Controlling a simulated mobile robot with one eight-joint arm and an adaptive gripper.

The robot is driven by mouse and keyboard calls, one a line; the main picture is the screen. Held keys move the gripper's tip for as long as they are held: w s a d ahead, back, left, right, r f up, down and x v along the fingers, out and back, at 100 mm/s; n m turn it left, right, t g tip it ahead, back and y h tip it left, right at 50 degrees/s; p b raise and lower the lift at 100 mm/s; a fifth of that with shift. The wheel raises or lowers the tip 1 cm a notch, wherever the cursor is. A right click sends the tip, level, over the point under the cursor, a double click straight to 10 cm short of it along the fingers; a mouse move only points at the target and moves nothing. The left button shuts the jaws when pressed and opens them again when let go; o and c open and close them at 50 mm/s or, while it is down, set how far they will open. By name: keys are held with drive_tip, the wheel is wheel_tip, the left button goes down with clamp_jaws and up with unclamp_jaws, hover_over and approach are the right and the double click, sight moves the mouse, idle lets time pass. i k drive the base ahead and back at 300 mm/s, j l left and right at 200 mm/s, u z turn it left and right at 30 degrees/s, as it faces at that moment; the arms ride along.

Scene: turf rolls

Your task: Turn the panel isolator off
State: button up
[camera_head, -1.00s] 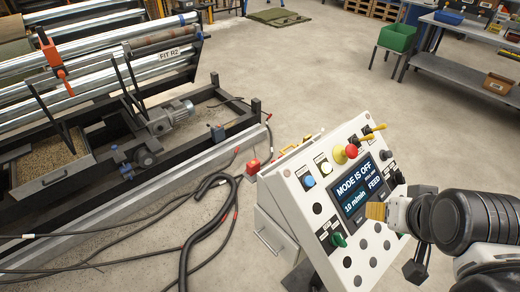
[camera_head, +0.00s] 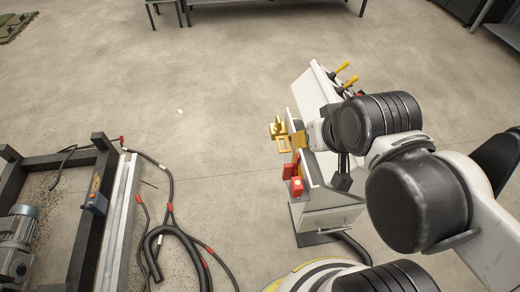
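The control panel (camera_head: 312,92) is a white sloped cabinet, seen from its side at the centre right. On its left side sits a yellow fitting (camera_head: 279,127) with a frame-like lower part, which looks like the isolator; its switch position is too small to read. Two red blocks (camera_head: 297,187) are on the same side, lower down.
Two yellow-handled levers (camera_head: 346,80) stick up at the panel's top. Black cables (camera_head: 165,236) lie on the floor left of the panel. A dark machine frame with a motor (camera_head: 15,240) stands at the far left. The floor behind the panel is clear.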

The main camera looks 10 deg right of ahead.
sight(290, 170)
drive_tip(key=i+j+z, duration=0.1)
drive_tip(key=k+j+u, duration=0.1)
drive_tip(key=j, duration=0.2)
drive_tip(key=k+j+u, duration=0.25)
drive_tip(key=k+j, duration=0.15)
drive_tip(key=j, duration=0.2)
drive_tip(key=k+j+u, duration=0.1)
drive_tip(key=j, duration=0.25)
